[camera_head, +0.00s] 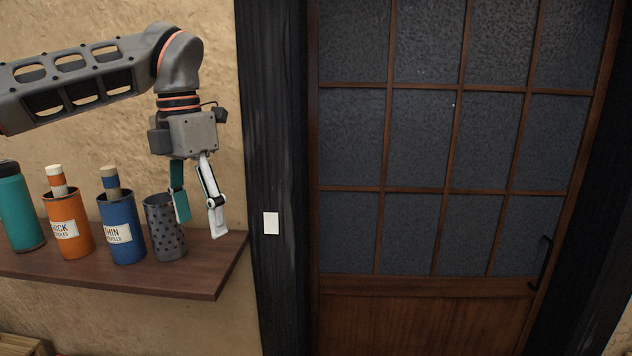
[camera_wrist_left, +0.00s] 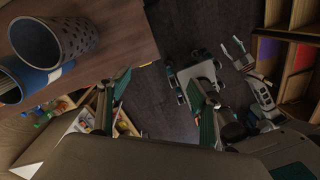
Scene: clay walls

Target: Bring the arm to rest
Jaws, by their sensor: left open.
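My left arm comes in from the left above a wall shelf. My left gripper (camera_head: 197,213) points down at the shelf's right end, open and empty. Its fingers are just right of a dark perforated cup (camera_head: 165,228); one finger overlaps the cup's rim in the head view, and I cannot tell if they touch. In the left wrist view the open fingers (camera_wrist_left: 158,105) have nothing between them, and the perforated cup (camera_wrist_left: 55,42) is at the upper left, apart from them.
A blue canister (camera_head: 121,232), an orange canister (camera_head: 68,226) and a teal bottle (camera_head: 18,212) stand on the wooden shelf (camera_head: 205,277). A dark post and a glazed door (camera_head: 420,150) are to the right. Shelving with boxes (camera_wrist_left: 297,60) stands at the wrist view's right.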

